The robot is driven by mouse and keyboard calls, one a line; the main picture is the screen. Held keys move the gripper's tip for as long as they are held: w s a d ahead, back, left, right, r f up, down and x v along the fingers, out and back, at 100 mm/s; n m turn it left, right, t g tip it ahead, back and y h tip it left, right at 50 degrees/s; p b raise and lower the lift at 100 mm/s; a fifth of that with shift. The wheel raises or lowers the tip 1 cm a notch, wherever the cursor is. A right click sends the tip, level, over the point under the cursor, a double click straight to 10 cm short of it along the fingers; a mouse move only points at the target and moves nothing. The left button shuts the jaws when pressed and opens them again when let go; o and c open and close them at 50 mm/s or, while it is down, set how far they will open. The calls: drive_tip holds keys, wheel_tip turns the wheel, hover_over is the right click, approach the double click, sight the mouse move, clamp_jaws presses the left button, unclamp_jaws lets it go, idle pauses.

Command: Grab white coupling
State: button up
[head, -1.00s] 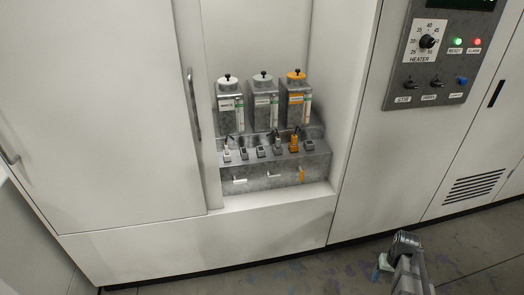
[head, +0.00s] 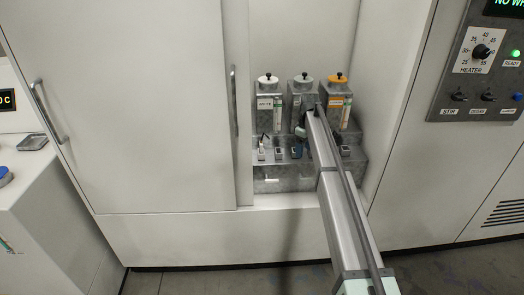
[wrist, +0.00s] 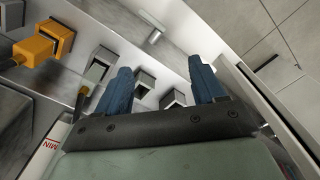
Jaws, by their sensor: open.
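The white coupling (head: 261,152) stands at the left end of the row of sockets on the grey block in the alcove, seen in the head view. My gripper (head: 298,148) is over the middle of that row, to the right of the white coupling and apart from it. In the wrist view, my gripper (wrist: 163,85) has its two blue fingers wide apart with nothing held between them. Small grey sockets (wrist: 145,82) show between and beyond the fingers. I cannot make out the white coupling in the wrist view.
An orange coupling (wrist: 42,48) is at the left in the wrist view. Bottles with white (head: 268,80), grey (head: 303,79) and orange (head: 338,78) caps stand behind the row. The alcove wall (head: 378,110) bounds the right side. A cabinet door handle (head: 234,100) is at the left.

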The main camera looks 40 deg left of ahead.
sight(261, 142)
drive_tip(key=s+a+r+n, duration=0.25)
drive_tip(key=a+r, duration=0.25)
drive_tip(key=a, duration=0.4)
drive_tip(key=s+a+r+n, duration=0.1)
drive_tip(key=s+a+r, duration=0.2)
drive_tip(key=a+r, duration=0.35)
drive_tip(key=f, duration=0.3)
drive_tip(key=a+f, duration=0.1)
drive_tip(key=f, duration=0.2)
drive_tip(key=a+f, duration=0.1)
drive_tip(key=f, duration=0.2)
drive_tip(key=shift+s+f, duration=0.3)
drive_tip(key=shift+f, duration=0.1)
drive_tip(key=shift+s+a+f, duration=0.1)
drive_tip(key=shift+f, duration=1.25)
drive_tip(key=shift+s+a+f, duration=0.1)
drive_tip(key=shift+f, duration=1.25)
drive_tip(key=shift+c, duration=0.3)
drive_tip(key=c, duration=1.2)
drive_tip(key=shift+o, duration=0.2)
drive_tip(key=shift+r, duration=0.1)
